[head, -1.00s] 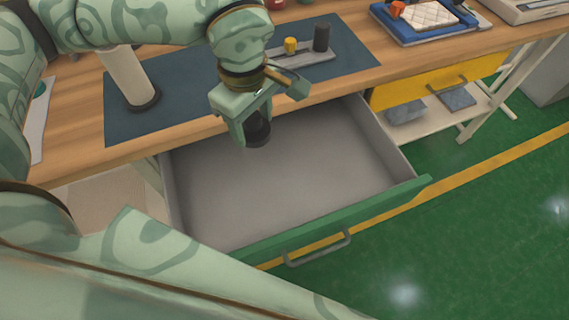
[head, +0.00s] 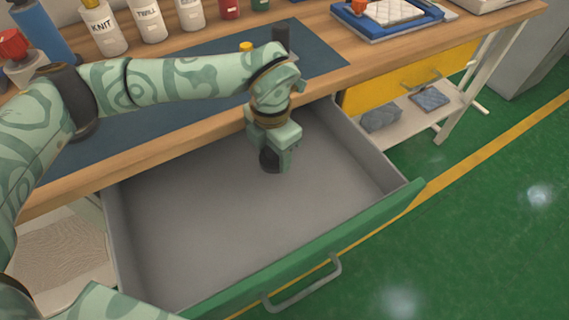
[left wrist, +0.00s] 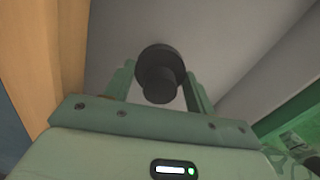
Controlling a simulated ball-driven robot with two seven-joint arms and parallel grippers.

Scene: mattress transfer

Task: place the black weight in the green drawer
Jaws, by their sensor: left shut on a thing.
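The green drawer (head: 330,250) is pulled out from under the wooden bench, and its grey inside is bare. My left gripper (head: 272,160) is over the inside of the drawer, toward its back. It is shut on the black weight (head: 268,160), which hangs below the bench top's level. In the left wrist view the black weight (left wrist: 161,62) sits between the two green fingers, with grey drawer surface behind it. I cannot tell whether the weight touches the drawer floor. My right gripper is not in view.
The wooden bench edge (head: 170,152) runs close behind my left gripper. A dark mat (head: 185,110), a dark cylinder (head: 281,38) and labelled bottles (head: 148,20) are on the bench. A yellow drawer (head: 410,75) is at the right. The drawer's front and left are clear.

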